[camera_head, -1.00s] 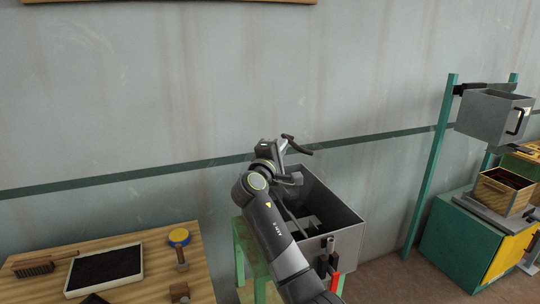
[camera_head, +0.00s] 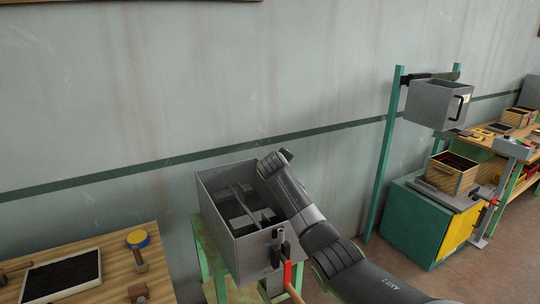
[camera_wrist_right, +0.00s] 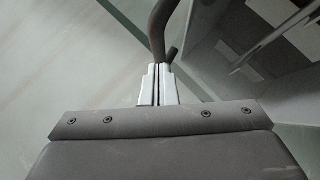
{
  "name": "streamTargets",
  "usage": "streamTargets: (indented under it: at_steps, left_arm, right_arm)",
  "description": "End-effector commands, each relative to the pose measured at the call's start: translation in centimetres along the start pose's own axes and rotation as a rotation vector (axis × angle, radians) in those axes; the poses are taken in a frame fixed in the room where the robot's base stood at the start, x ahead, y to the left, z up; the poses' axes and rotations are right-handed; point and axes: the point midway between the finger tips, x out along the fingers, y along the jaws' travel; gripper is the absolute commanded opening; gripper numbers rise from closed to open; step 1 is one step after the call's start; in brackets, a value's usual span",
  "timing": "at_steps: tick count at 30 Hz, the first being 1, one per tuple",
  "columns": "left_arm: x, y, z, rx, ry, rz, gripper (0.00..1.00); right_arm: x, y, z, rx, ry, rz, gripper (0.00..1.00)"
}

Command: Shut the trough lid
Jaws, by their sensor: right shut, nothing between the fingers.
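The trough is an open-topped grey metal box (camera_head: 262,248) on a green stand, with slats or dividers inside. I cannot make out its lid for sure; my arm covers the box's right side. My right arm comes in from the lower right and reaches past that side, its gripper hidden behind my own arm in the head view. In the right wrist view my right gripper (camera_wrist_right: 157,84) is shut and empty. A dark curved rod (camera_wrist_right: 160,30) passes just beyond its fingertips; I cannot tell if they touch. Grey panels (camera_wrist_right: 215,65) show at right there. My left gripper is out of view.
A green post (camera_head: 384,150), hanging grey bin (camera_head: 432,105) and green cabinet (camera_head: 415,225) stand right. The wall is behind.

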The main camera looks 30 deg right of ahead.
Motion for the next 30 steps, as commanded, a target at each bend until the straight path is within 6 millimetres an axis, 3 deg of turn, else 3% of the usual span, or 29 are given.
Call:
streamTargets:
  at_steps: [3,12,30]
  left_arm:
    - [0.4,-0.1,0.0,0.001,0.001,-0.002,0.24]
    - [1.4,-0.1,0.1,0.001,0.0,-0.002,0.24]
    - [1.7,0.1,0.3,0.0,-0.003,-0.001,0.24]
  right_arm:
    - [1.7,-0.8,1.8,0.062,-0.004,-0.062,0.0]
    - [4.1,-2.8,4.2,0.122,-0.002,-0.124,0.0]
    - [5.0,-3.6,5.2,0.119,-0.006,-0.125,0.0]
